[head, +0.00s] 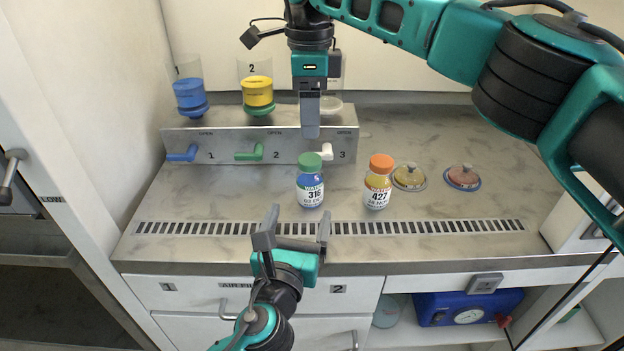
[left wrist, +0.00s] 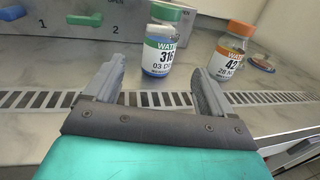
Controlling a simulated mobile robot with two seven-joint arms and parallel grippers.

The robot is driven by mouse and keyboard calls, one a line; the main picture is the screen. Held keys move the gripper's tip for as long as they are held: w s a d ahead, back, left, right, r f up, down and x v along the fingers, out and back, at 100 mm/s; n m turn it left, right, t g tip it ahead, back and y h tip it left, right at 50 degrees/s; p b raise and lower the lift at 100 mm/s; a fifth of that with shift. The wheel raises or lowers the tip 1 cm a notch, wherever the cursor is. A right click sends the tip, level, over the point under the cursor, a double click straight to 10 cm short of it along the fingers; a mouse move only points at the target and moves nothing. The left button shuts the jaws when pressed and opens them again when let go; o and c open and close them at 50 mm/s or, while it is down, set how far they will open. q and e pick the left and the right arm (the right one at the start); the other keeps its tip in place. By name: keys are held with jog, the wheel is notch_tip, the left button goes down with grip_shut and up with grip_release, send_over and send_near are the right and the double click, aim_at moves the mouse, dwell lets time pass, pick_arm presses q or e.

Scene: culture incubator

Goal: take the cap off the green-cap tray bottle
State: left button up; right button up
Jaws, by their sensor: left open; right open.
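The green-cap bottle (head: 310,187) stands upright on the steel worktop, labelled 316, with its green cap (head: 310,160) on. It also shows in the left wrist view (left wrist: 159,45), just beyond the fingertips. My left gripper (head: 297,222) is open and empty, in front of the bottle near the worktop's front edge, and does not touch it. My right gripper (head: 309,132) hangs pointing down above and behind the green cap, apart from it; its fingers overlap in the head view, so the gap between them is hidden.
An orange-cap bottle (head: 378,182) stands close to the right, labelled 427. Two round dishes (head: 409,177) (head: 462,178) lie further right. Behind is a valve block (head: 220,150) with colored levers and cylinders. A slotted vent strip (head: 420,227) runs along the front.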

aim_at(311, 178)
pick_arm(q)
jog(key=w, duration=0.3)
jog(key=w+d, duration=0.1)
jog(key=w, duration=0.3)
jog(key=w+d, duration=0.1)
jog(key=w, duration=0.3)
jog(key=shift+w+d, duration=0.1)
jog(key=shift+w, duration=0.1)
pick_arm(e)
jog(key=shift+s, duration=0.1)
pick_arm(q)
jog(key=c, duration=1.5)
pick_arm(e)
jog(key=shift+o, duration=0.9)
jog(key=shift+s+m, duration=0.15)
jog(key=shift+m, duration=0.15)
jog(key=shift+s+d+r+m+y, duration=0.25)
jog(key=shift+s+m+y, duration=0.2)
jog(key=shift+m, duration=0.45)
notch_tip(311, 178, up, 3)
jog(key=s+d+m+t+y, duration=0.1)
jog(key=d+m+t+y, duration=0.1)
jog(key=d+m, duration=0.15)
jog(key=shift+m+h, duration=0.25)
jog(key=shift+m, duration=0.2)
jog(key=x, duration=0.8)
jog(key=a+x, duration=0.1)
jog(key=x, duration=0.2)
jog(key=shift+a+f, duration=0.15)
jog(key=shift+f, duration=0.15)
